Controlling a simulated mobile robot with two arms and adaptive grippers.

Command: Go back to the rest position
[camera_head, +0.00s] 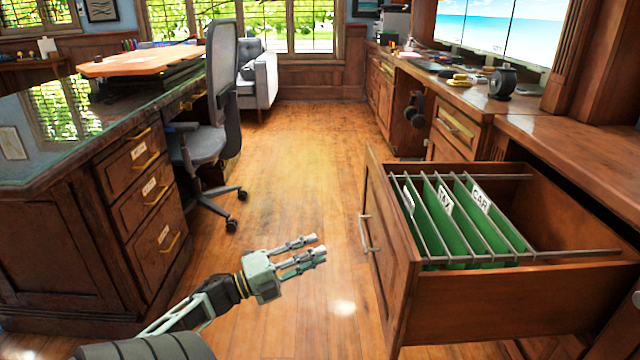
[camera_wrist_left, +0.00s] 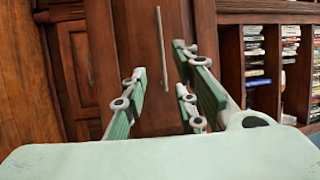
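My left gripper (camera_head: 312,248) is in the middle of the head view, over the wood floor. Its fingers are apart with nothing between them, as the left wrist view (camera_wrist_left: 160,85) also shows. The pulled-out wooden drawer (camera_head: 395,280) is to its right, with a metal handle (camera_head: 365,234) on its front. The gripper is apart from that handle in the head view. The drawer holds green hanging files (camera_head: 455,225) with white labels. The left wrist view shows a vertical metal handle (camera_wrist_left: 165,50) on a wood front beyond the fingertips. My right gripper does not show.
A dark wood desk (camera_head: 60,190) with labelled drawers stands at the left, with a grey office chair (camera_head: 205,145) beside it. Shelves of cases or books (camera_wrist_left: 258,60) show in the left wrist view.

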